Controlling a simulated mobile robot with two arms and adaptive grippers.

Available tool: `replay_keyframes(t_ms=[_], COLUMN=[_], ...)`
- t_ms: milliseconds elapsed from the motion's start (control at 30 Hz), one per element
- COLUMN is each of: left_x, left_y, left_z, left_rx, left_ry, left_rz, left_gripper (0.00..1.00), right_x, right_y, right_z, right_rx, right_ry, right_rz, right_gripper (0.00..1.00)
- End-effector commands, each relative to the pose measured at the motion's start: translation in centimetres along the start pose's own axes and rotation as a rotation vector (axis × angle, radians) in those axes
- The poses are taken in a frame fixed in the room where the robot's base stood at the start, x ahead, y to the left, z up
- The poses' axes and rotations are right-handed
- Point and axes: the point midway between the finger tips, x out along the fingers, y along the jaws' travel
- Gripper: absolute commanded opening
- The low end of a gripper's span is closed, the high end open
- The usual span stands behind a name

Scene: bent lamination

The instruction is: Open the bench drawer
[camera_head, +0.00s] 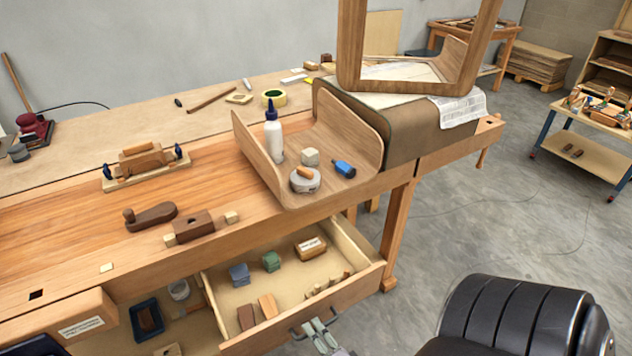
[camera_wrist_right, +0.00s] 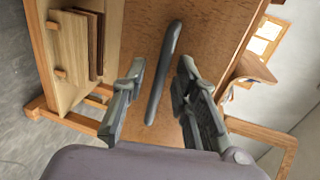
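The bench drawer (camera_head: 300,268) is pulled well out from under the workbench, and its inside shows. Its dark bar handle (camera_head: 296,333) is on the drawer's front panel. My right gripper (camera_head: 322,334) is at this handle, low in the head view. In the right wrist view the handle (camera_wrist_right: 163,75) runs between the two fingers of my right gripper (camera_wrist_right: 161,64). The fingers are apart, with a visible gap on each side of the handle. My left gripper is not in view.
The drawer holds a green block (camera_head: 271,261), a blue-grey block (camera_head: 239,274) and several wooden pieces. A curved wooden tray (camera_head: 357,143) with a glue bottle (camera_head: 273,135) stands on the workbench (camera_head: 75,232).

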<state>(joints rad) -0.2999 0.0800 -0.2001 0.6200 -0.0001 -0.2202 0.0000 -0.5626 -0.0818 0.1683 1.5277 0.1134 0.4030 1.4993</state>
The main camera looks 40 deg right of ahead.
Motion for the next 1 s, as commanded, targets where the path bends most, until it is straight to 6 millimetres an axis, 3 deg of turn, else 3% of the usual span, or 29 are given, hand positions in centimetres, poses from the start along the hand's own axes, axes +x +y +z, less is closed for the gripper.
replay_keyframes(t_ms=[367, 467, 800, 1000], left_x=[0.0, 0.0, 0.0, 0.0], left_y=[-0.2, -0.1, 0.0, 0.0], left_z=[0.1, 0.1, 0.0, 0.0], left_rx=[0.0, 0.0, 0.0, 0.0], left_ry=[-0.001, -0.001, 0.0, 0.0], left_rz=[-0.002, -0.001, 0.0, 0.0], left_gripper=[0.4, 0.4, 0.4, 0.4], right_x=[-0.5, -1.9, -8.9, -11.4], right_y=[0.0, 0.1, 0.1, 0.1], right_z=[0.0, 0.0, 0.0, 0.0], right_rx=[0.0, 0.0, -0.001, 0.0], right_ry=[0.0, 0.0, -0.001, 0.0], right_rz=[0.001, 0.002, 0.003, 0.001], right_gripper=[0.3, 0.3, 0.3, 0.3])
